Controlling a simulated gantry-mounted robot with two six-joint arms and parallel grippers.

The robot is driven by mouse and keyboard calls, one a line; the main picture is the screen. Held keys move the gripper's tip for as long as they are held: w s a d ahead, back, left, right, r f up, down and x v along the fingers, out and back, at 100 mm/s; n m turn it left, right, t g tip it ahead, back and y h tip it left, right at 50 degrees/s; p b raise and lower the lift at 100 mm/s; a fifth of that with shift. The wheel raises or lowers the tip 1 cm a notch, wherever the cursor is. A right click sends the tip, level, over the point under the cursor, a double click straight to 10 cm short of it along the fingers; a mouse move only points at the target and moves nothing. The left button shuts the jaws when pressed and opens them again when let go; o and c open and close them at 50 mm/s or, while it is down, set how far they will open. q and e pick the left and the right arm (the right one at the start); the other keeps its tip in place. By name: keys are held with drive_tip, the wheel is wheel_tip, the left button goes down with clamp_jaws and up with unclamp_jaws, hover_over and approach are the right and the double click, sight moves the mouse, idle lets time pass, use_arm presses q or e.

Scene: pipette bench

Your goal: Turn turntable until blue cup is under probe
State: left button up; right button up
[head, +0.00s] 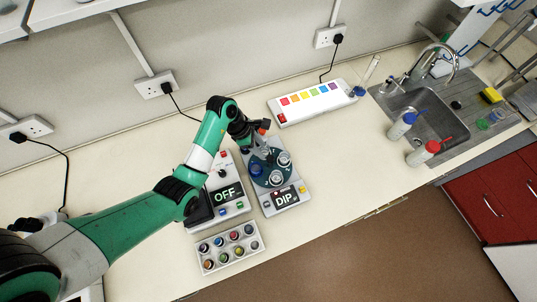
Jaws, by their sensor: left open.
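The turntable (264,181) is a dark teal disc on a grey unit with a "DIP" display (285,198). Small cups stand on it: a pale one (284,159) at right, another pale one (276,178) at front, and a bluish one (256,170) at left. The contents are too small to tell for sure. My left gripper (265,154) is open, pointing down at the back of the disc; I cannot tell whether it touches. The probe cannot be made out clearly, partly hidden by my left gripper and wrist. My right gripper is not in view.
A grey box with an "OFF" display (225,194) stands left of the turntable. A rack of coloured pots (229,247) is in front. A colour-square panel (312,102) lies behind; wash bottles (422,152) and a sink (440,120) are right. The counter between is clear.

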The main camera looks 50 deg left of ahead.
sight(270, 158)
use_arm(q)
drive_tip(key=b+x, duration=0.1)
drive_tip(key=x, duration=0.6)
drive_tip(key=shift+w+b, duration=0.1)
drive_tip(key=shift+b, duration=0.2)
clamp_jaws()
idle(0.9)
